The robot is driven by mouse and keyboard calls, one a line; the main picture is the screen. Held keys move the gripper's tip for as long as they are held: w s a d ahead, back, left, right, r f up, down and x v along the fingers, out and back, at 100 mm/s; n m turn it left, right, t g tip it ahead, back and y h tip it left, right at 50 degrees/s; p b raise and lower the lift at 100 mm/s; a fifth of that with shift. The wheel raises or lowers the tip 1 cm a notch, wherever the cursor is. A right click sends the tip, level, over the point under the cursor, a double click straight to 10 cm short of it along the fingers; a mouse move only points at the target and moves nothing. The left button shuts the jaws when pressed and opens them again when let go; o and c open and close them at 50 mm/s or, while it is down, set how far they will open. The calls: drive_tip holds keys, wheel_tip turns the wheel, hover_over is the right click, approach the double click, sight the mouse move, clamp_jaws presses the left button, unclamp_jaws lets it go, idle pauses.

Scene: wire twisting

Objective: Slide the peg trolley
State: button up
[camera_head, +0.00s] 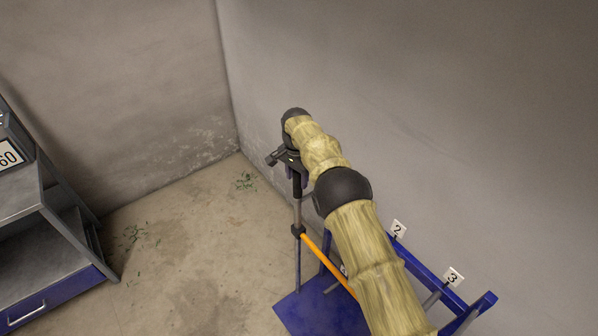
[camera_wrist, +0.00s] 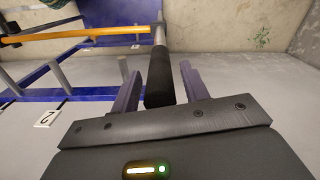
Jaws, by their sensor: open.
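The peg trolley is a blue frame with a flat base plate (camera_head: 318,306) at the lower right of the head view, partly hidden by my arm. A grey upright post (camera_head: 298,262) stands at its left side and an orange bar (camera_head: 328,264) runs from it. The post's black grip (camera_wrist: 161,78) shows in the wrist view. My gripper (camera_wrist: 160,74) is open, with one purple-grey finger on each side of the black grip. A gap shows on both sides of the grip. In the head view my gripper (camera_head: 294,172) is at the top of the post.
White tags marked 2 (camera_head: 398,229) and 3 (camera_head: 453,277) sit on the blue frame. A plain wall (camera_head: 430,110) stands close behind it. A grey and blue workbench (camera_head: 45,255) is at the left. The floor (camera_head: 180,262) between is clear apart from small green scraps.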

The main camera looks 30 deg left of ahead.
drive_tip(key=shift+w+d+r, duration=0.15)
drive_tip(key=shift+w+r, duration=0.05)
drive_tip(key=shift+r, duration=0.3)
wheel_tip(320, 180, up, 16)
drive_tip(key=p, duration=0.4)
drive_tip(key=shift+r, duration=0.2)
